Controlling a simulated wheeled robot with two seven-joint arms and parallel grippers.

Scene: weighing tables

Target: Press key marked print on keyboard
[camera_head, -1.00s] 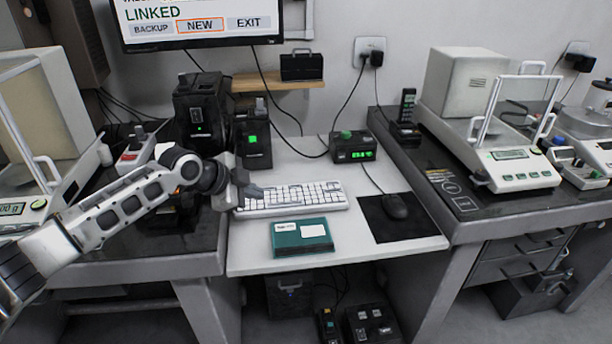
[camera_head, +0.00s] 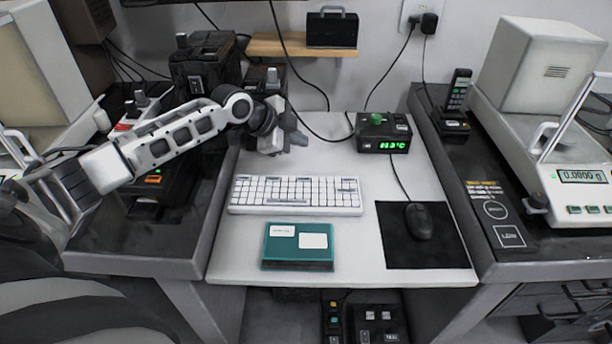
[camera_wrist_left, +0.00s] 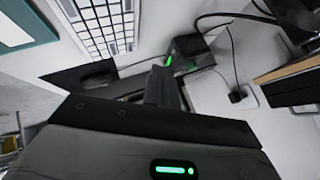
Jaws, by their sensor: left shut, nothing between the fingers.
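The white keyboard (camera_head: 295,194) lies on the white desk, behind a teal box. It also shows at the top of the left wrist view (camera_wrist_left: 105,22), where its key labels are too small to read. My left gripper (camera_head: 296,138) is shut and empty. It is above the back part of the desk, behind the keyboard and apart from it, with its tips pointing right. In the left wrist view its dark finger (camera_wrist_left: 163,85) points up toward the desk device. My right gripper is not in view.
The teal box (camera_head: 298,262) lies in front of the keyboard. A mouse (camera_head: 418,221) rests on a black mat (camera_head: 395,255) to the right. A device with a green readout (camera_head: 385,136) stands at the back. The wooden shelf (camera_head: 285,46) is above the desk.

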